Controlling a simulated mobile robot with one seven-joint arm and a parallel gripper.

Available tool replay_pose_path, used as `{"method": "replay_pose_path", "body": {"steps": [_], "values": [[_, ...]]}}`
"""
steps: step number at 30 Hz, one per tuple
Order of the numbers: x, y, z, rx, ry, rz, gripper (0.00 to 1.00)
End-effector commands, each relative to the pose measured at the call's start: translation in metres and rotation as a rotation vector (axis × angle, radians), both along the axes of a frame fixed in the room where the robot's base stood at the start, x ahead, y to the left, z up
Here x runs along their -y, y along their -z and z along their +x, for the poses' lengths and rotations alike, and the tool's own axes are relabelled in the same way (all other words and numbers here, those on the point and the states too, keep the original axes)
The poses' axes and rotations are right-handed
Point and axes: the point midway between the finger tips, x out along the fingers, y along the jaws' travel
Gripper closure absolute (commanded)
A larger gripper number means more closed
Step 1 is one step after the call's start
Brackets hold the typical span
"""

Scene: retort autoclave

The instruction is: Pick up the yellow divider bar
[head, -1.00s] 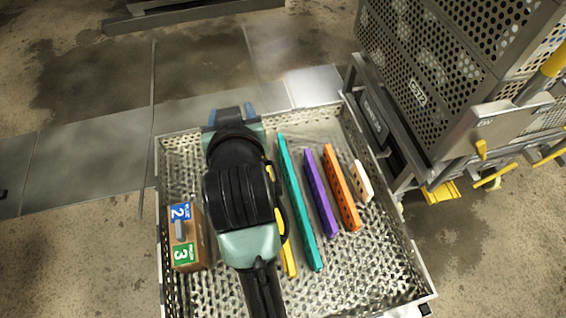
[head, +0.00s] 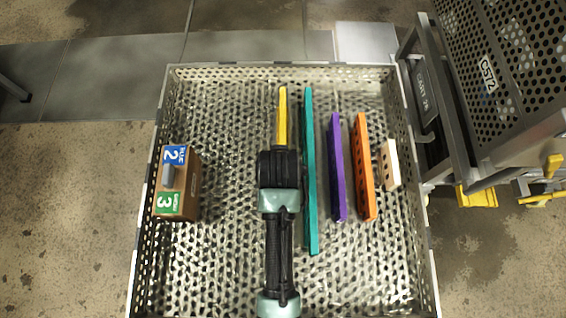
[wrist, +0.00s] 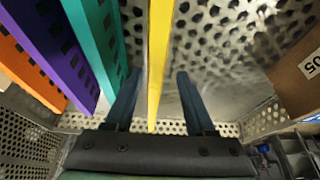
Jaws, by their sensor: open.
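The yellow divider bar (head: 282,115) lies lengthwise in the perforated metal tray (head: 205,72), left of the teal bar. My arm covers its near part in the head view. In the wrist view the yellow bar (wrist: 159,60) runs between the two fingers of my gripper (wrist: 160,88). The fingers are apart, one on each side of the bar, with a gap to the bar on both sides. The left finger is close to the teal bar. In the head view my fingertips are hidden under my wrist.
Right of the yellow bar lie a teal bar (head: 309,170), a purple bar (head: 337,165), an orange bar (head: 363,165) and a cream block (head: 389,165). A brown box (head: 187,190) with labels 2 and 3 stands at the left. A perforated cage (head: 500,70) stands beyond the tray's right side.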

Motion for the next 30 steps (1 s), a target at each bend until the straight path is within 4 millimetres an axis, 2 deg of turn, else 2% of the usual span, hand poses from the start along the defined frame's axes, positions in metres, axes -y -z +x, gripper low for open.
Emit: {"method": "replay_pose_path", "body": {"steps": [10, 20, 28, 29, 30], "values": [[0.005, 0.042, 0.021, 0.0, 0.0, -0.001, 0.45], [0.005, 0.045, 0.023, 0.003, 0.0, 0.0, 0.47], [0.005, 0.045, 0.023, 0.002, 0.0, 0.0, 0.95], [0.005, 0.045, 0.023, 0.002, 0.0, 0.0, 1.0], [0.005, 0.045, 0.023, 0.002, 0.0, 0.0, 1.0]]}}
